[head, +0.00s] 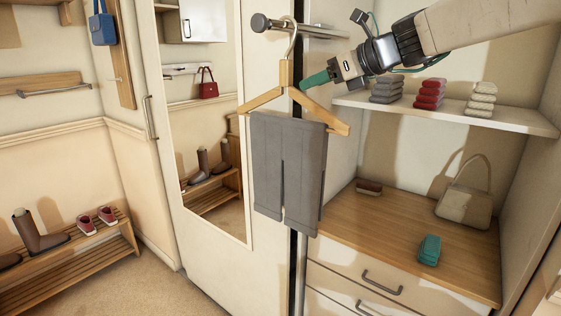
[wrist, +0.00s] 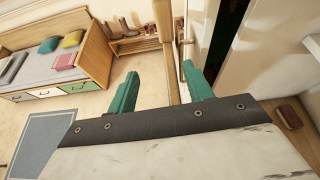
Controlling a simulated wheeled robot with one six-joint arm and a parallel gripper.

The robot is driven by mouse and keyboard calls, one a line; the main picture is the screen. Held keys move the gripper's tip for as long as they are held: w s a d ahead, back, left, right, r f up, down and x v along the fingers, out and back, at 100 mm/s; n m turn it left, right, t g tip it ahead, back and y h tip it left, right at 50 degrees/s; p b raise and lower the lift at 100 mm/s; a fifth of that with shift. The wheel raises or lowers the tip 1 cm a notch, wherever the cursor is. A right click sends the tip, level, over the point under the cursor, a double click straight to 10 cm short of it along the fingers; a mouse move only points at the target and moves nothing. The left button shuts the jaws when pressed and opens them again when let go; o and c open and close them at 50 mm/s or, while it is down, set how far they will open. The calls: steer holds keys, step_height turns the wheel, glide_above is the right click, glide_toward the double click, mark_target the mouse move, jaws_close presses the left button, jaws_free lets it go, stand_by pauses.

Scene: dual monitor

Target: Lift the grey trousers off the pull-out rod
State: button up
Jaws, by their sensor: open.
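The grey trousers (head: 284,170) hang folded over a wooden hanger (head: 262,100) in the head view. The hanger's metal hook (head: 293,35) is over the pull-out rod (head: 300,28). My gripper (head: 307,83) is just right of the hanger's wooden neck, its green fingers pointing left towards it. In the wrist view my gripper (wrist: 160,72) is open, and a narrow wooden strip, seemingly the hanger, shows between the fingers. I cannot tell whether the fingers touch it. The trousers cannot be made out in the wrist view.
A shelf (head: 460,118) with folded stacks is below and right of my arm. A wooden counter (head: 400,245) holds a beige handbag (head: 464,197), a teal item (head: 429,249) and a brush (head: 369,187). A mirrored door (head: 205,130) stands behind the trousers. A shoe bench (head: 70,250) is at left.

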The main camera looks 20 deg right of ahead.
mark_target(297, 89)
steer(key=shift+w+a+f+m, duration=0.1)
steer(key=shift+w+a+m, duration=0.15)
steer(key=shift+w, duration=0.4)
steer(key=shift+w+a+f+m, duration=0.1)
steer(key=shift+w+a+m, duration=0.1)
steer(key=shift+w, duration=0.4)
steer(key=x, duration=0.5)
steer(key=shift+w+d+f, duration=0.25)
jaws_close()
